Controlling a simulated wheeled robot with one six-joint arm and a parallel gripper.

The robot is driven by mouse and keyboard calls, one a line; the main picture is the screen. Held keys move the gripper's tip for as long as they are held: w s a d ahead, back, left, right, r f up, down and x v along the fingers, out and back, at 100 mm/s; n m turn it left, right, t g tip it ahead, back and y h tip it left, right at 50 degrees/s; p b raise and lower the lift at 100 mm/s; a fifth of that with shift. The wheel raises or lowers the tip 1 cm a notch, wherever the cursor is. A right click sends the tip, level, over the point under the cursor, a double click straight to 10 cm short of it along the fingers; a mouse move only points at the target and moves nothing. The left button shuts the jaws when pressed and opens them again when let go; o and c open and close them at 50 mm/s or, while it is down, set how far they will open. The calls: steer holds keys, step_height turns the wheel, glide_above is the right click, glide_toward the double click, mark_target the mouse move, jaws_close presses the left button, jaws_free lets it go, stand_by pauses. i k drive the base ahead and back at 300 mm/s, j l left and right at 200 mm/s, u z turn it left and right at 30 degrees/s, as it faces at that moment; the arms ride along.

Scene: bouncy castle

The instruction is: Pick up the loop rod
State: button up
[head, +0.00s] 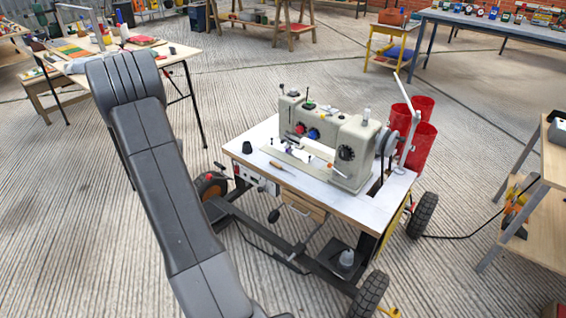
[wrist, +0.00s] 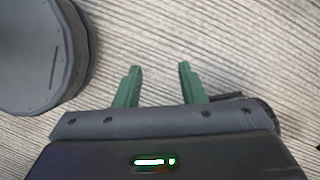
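A thin, bent white rod (head: 409,135) stands at the right end of the sewing table (head: 375,208), beside the sewing machine (head: 352,140). It may be the loop rod, but I cannot make out a loop on it. My gripper (wrist: 159,67) shows in the wrist view with its two green fingers apart and nothing between them. Only ribbed floor shows beyond the fingers. In the head view my arm rises at the left of the sewing table, and the gripper is out of sight.
Red cylinders (head: 420,135) stand behind the table's right end. The table has black wheels (head: 422,214) and a dark frame. A small tool (head: 282,167) lies on its front. A wooden shelf (head: 535,200) is at the right, a cluttered table (head: 110,52) at the back left. Floor between is open.

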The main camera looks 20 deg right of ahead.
mark_target(274, 164)
steer(key=z, duration=0.4)
steer(key=j+z, duration=0.15)
steer(key=z, duration=0.25)
steer(key=i+z, duration=0.1)
steer(key=z, duration=0.3)
steer(key=j+z, duration=0.15)
steer(key=z, duration=0.25)
steer(key=i+j+z, duration=0.1)
steer(key=j+z, duration=0.3)
steer(key=j, duration=0.25)
steer(key=j+z, duration=0.35)
steer(key=j, duration=0.35)
steer(key=j+z, duration=0.4)
steer(key=j, duration=0.25)
steer(key=k+j, duration=0.1)
steer(key=j, duration=0.35)
